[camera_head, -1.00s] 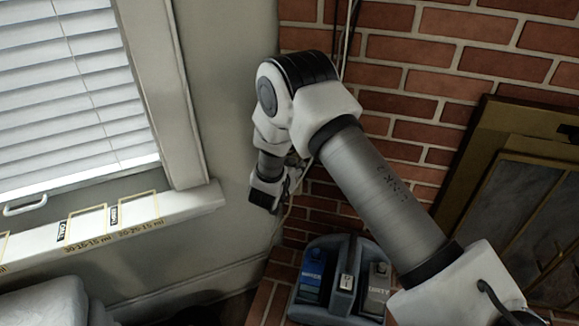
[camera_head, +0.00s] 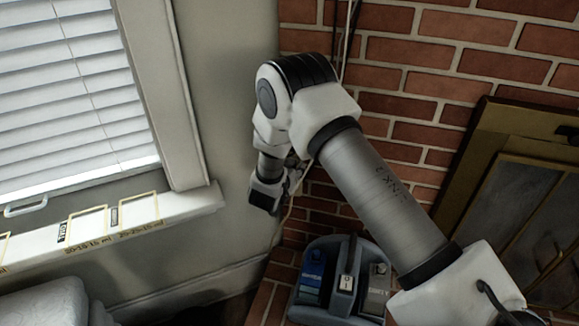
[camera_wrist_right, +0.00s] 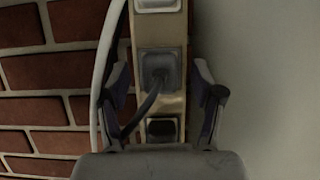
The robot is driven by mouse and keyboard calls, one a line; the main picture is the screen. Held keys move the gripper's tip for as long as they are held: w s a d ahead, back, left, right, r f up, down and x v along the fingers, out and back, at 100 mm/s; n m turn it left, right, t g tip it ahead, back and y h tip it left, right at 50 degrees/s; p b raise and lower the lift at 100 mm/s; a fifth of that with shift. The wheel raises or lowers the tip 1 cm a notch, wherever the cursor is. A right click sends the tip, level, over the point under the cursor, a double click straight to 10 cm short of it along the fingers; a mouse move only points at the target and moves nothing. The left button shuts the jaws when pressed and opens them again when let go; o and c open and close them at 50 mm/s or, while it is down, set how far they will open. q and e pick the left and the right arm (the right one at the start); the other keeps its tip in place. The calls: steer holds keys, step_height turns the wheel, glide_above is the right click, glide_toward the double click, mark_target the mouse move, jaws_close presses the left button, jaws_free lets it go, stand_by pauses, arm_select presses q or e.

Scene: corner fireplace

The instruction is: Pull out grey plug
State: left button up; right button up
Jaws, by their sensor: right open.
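In the right wrist view a grey square plug (camera_wrist_right: 172,60) with a grey cord sits in an upright beige strip (camera_wrist_right: 174,103). The cord runs from the plug down to the left, toward the left finger. My right gripper (camera_wrist_right: 161,82) is open, one finger on each side of the strip at about the plug's height. I cannot tell whether the fingers touch the strip. In the head view my right gripper (camera_head: 267,190) is small, by the corner of wall and brick; the plug is hidden there. My left gripper is not in view.
Below the grey plug is a black socket or plug (camera_wrist_right: 161,128); a white one (camera_wrist_right: 158,4) is above. A pale cable (camera_wrist_right: 103,55) runs along the strip's left. A blue-grey caddy (camera_head: 343,283) with several items stands below my arm. A windowsill (camera_head: 190,203) is left.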

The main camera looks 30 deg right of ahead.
stand_by(0.3)
jaws_close()
steer(key=shift+s+a, duration=0.1)
steer(key=shift+s+a+p, duration=0.95)
steer(key=shift+s+a, duration=0.95)
steer(key=shift+a, duration=0.3)
steer(key=shift+r, duration=0.1)
